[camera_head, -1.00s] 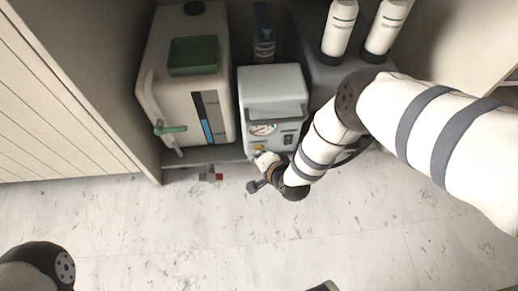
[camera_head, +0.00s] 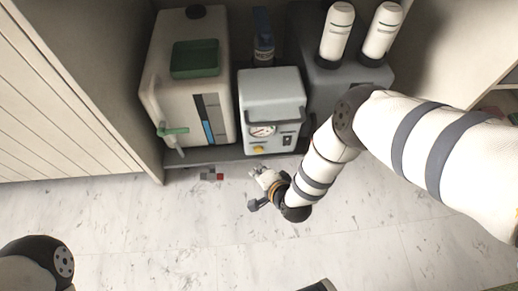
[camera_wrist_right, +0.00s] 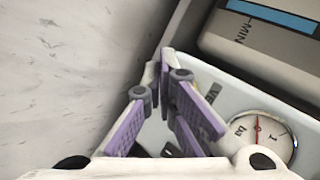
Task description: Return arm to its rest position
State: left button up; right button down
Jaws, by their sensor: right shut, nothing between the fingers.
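My right arm (camera_head: 323,160) comes in from the right in the head view. Its gripper (camera_head: 257,173) is in front of and below the small grey machine, apart from it. In the right wrist view the fingers of the right gripper (camera_wrist_right: 166,62) meet at their tips with nothing between them. The small grey machine (camera_head: 271,93) has a round gauge (camera_head: 262,131) and a yellow knob (camera_head: 258,150). The gauge also shows in the right wrist view (camera_wrist_right: 260,138). Of my left arm (camera_head: 36,265), only a part shows at the lower left; its gripper is out of the picture.
A beige machine (camera_head: 187,110) with a green tray on top (camera_head: 194,59) stands left of the grey one. A dark grey machine with two white bottles (camera_head: 336,35) stands to the right. Wooden panels (camera_head: 62,105) flank the left side. The marbled floor in front is mostly clear.

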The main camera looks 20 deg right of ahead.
jog(key=shift+s+a, duration=0.25)
jog(key=shift+s, duration=0.65)
